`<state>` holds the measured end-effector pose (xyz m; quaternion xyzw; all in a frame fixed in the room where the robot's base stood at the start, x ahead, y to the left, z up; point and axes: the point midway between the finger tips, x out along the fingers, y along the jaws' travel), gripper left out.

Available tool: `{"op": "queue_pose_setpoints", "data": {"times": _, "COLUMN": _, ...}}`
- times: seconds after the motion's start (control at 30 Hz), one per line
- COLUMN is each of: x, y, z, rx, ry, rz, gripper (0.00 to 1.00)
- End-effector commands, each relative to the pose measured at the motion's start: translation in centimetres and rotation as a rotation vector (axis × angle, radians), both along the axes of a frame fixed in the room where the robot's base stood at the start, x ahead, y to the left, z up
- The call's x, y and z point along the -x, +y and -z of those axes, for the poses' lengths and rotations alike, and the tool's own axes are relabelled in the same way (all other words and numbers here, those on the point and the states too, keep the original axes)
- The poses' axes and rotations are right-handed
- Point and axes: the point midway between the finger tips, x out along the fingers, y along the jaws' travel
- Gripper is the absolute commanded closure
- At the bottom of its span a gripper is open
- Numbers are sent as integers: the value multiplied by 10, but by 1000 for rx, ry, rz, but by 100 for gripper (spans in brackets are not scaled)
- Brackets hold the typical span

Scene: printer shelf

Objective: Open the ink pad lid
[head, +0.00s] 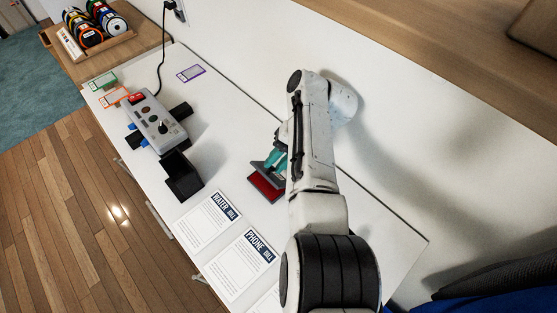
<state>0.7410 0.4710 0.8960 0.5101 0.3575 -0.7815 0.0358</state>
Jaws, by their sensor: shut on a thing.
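The ink pad (266,187) sits on the white tabletop just left of my arm, with its red surface showing. Its grey lid (260,168) is raised at the far side of the red surface, tilted up and away from it. My gripper (275,161) shows only in part, as teal and dark pieces beside my arm. It is at the lid and shut on it. My arm hides the rest of the gripper and the right side of the pad, so the exact grip is hidden.
A water bill (208,222) and a phone bill (242,262) lie in front. Small cards (190,73) lie farther back. A wall borders the table at right.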

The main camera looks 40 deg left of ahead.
Motion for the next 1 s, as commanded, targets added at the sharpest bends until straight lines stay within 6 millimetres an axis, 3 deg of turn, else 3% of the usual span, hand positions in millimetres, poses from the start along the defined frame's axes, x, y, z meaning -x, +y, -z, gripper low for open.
{"op": "queue_pose_setpoints", "data": {"times": 0.3, "x": 0, "y": 0, "z": 1, "rx": 1, "ry": -1, "rz": 1, "gripper": 100}}
{"op": "queue_pose_setpoints", "data": {"times": 0.33, "x": 0, "y": 0, "z": 1, "rx": 1, "ry": -1, "rz": 1, "gripper": 75}}
{"op": "queue_pose_setpoints", "data": {"times": 0.57, "x": 0, "y": 0, "z": 1, "rx": 1, "ry": -1, "rz": 1, "gripper": 53}}
{"op": "queue_pose_setpoints", "data": {"times": 0.83, "x": 0, "y": 0, "z": -1, "rx": 0, "ry": -2, "rz": 1, "gripper": 52}}
{"op": "queue_pose_setpoints", "data": {"times": 1.0, "x": -1, "y": 1, "z": -17, "rx": -2, "ry": -3, "rz": 1, "gripper": 52}}
